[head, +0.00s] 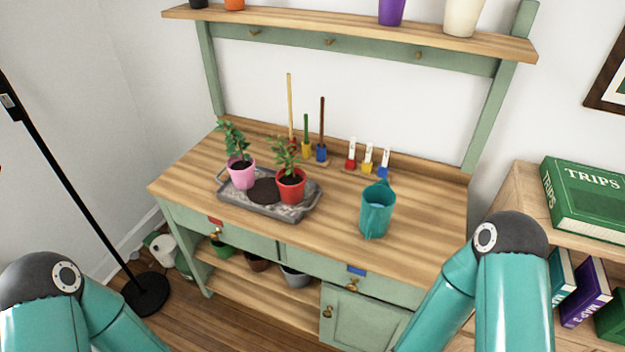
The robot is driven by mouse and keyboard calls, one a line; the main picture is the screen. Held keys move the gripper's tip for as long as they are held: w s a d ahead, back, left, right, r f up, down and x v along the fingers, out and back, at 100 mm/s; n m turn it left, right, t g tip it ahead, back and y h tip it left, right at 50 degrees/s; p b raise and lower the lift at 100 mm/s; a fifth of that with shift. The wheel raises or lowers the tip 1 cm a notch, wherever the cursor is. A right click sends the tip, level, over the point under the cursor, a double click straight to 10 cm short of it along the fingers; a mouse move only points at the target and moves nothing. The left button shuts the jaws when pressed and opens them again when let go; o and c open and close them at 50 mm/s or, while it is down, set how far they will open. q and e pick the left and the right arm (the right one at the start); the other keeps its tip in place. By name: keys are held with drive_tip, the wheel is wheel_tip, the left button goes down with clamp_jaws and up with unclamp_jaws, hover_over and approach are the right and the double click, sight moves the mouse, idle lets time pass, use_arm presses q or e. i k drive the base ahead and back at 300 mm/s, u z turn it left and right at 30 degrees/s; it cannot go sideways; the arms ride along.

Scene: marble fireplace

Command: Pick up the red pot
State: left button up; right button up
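The red pot (291,188) holds dark soil and a green plant. It stands upright on the right part of a grey tray (258,213) on the wooden bench top. A pink pot (241,174) with a plant stands to its left on the same tray, with a dark soil patch between them. Both of my arms show in the lower corners, well in front of the bench. Neither gripper is in view.
A teal watering can (376,210) stands right of the tray. Small coloured tools and labelled vials (367,158) stand behind. An upper shelf (350,36) overhangs the back. A bookcase is at right, a black lamp pole (70,183) at left. The bench's right end is clear.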

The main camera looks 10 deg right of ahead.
sight(290, 181)
drive_tip(key=u, duration=0.05)
drive_tip(key=i, duration=0.55)
drive_tip(key=u, duration=0.6)
